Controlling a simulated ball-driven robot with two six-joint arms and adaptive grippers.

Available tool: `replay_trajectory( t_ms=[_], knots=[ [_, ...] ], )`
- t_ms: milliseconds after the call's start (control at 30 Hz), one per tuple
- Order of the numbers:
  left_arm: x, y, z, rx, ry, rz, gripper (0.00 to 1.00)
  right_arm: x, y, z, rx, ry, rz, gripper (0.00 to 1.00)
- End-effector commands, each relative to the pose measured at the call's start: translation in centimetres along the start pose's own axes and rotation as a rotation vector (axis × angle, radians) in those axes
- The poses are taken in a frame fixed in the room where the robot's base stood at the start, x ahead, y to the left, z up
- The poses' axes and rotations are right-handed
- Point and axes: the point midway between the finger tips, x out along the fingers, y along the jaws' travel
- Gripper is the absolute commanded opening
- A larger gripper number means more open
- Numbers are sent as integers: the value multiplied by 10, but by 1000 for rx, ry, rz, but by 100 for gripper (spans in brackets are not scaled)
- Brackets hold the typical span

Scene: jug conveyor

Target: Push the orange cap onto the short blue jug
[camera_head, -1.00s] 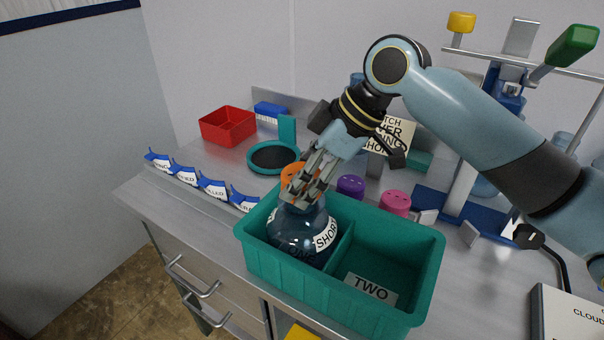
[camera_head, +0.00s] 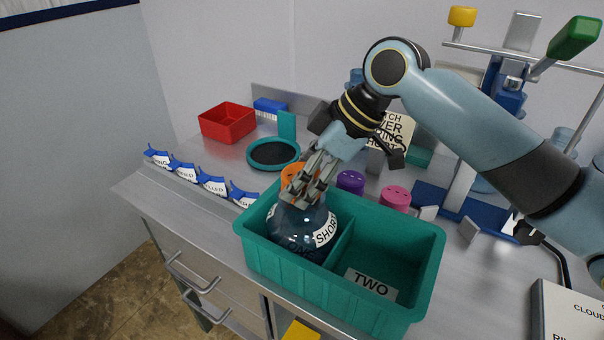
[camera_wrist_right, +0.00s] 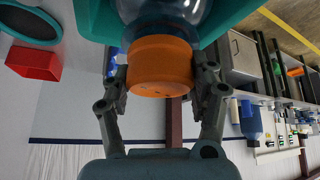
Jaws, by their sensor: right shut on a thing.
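The short blue jug (camera_head: 298,228) stands upright in the left compartment of the teal crate (camera_head: 335,296), with part of its SHORT label facing out. My right gripper (camera_head: 300,198) is over its mouth, fingers pointing down. In the right wrist view the gripper (camera_wrist_right: 160,82) is shut on the orange cap (camera_wrist_right: 160,68), one finger on each side. The cap lies against the neck of the jug (camera_wrist_right: 168,14) with no clear gap; I cannot tell how far down it sits. The fingers hide most of the jug's mouth in the head view. My left gripper is not in view.
The crate's right compartment, marked TWO, holds no jug. Behind the crate are a purple cap (camera_head: 350,182) and a pink cap (camera_head: 396,197). A red bin (camera_head: 228,122) and a round teal-rimmed pad (camera_head: 273,154) are at the back left. A lever press (camera_head: 510,85) stands right.

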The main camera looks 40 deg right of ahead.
Motion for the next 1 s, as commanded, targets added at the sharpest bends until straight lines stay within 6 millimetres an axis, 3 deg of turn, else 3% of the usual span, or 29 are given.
replay_trajectory(
  t_ms=[167, 200, 400, 600, 700, 1000],
  knots=[
    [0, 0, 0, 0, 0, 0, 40, 0, 0, 0, 0, 0, 0, 46],
    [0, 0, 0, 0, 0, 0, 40, 0, 0, 0, 0, 0, 0, 62],
    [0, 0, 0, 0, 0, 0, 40, 0, 0, 0, 0, 0, 0, 87],
    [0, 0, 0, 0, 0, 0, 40, 0, 0, 0, 0, 0, 0, 88],
    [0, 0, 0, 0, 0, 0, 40, 0, 0, 0, 0, 0, 0, 100],
    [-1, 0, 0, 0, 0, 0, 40, -1, 0, -1, 0, 0, 0, 100]
  ],
)
